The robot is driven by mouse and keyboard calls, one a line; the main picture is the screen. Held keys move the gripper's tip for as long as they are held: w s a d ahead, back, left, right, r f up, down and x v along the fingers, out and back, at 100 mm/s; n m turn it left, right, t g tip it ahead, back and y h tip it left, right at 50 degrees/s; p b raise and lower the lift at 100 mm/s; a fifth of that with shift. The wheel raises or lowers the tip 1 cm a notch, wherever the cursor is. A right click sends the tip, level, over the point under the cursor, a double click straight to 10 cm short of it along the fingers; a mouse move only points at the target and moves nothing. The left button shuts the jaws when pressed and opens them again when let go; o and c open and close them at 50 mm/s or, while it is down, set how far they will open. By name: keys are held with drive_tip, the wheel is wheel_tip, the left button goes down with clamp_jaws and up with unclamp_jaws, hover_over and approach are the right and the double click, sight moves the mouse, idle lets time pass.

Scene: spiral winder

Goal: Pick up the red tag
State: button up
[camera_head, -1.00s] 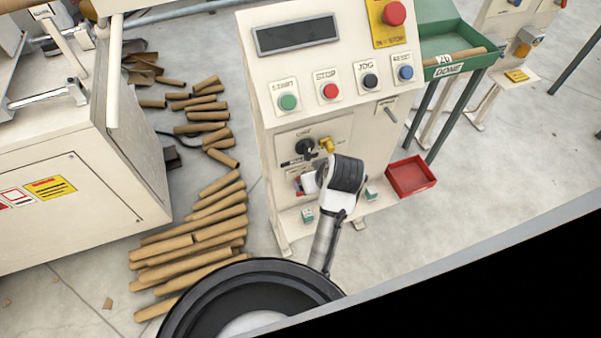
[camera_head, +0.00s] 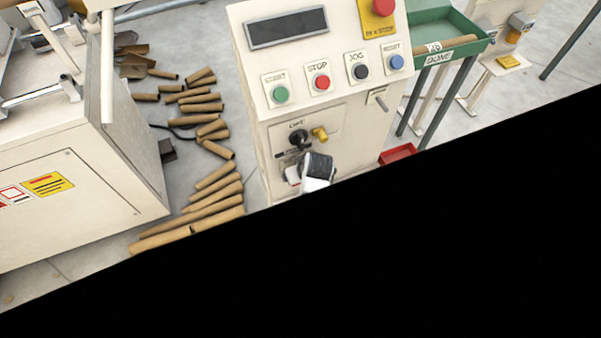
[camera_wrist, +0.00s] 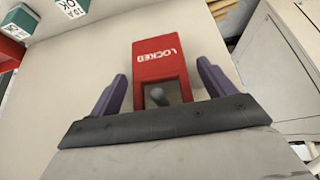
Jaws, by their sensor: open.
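The red tag (camera_wrist: 160,62) shows in the wrist view, with "LOCKED" in white letters that read upside down. It is upright in the picture against the pale cabinet face, with a grey rounded peg or knob (camera_wrist: 157,97) at its lower end. My gripper (camera_wrist: 162,76) is open, with one purple finger on each side of the tag and a visible gap on both sides. In the head view my gripper (camera_head: 317,170) is at the cabinet's lower front, below the black rotary switch (camera_head: 299,138). The tag is hidden or too small to make out there.
The control cabinet (camera_head: 262,125) has several coloured buttons and a yellow key or padlock (camera_head: 320,134) near my gripper. A red bin (camera_head: 397,154) stands at right. Cardboard tubes (camera_head: 215,187) lie on the floor at left. Black covers the lower right.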

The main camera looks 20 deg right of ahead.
drive_tip(key=shift+w+f, duration=0.1)
drive_tip(key=shift+f, duration=0.15)
drive_tip(key=c, duration=1.1)
drive_tip(key=shift+r, duration=0.1)
drive_tip(key=shift+c, duration=0.3)
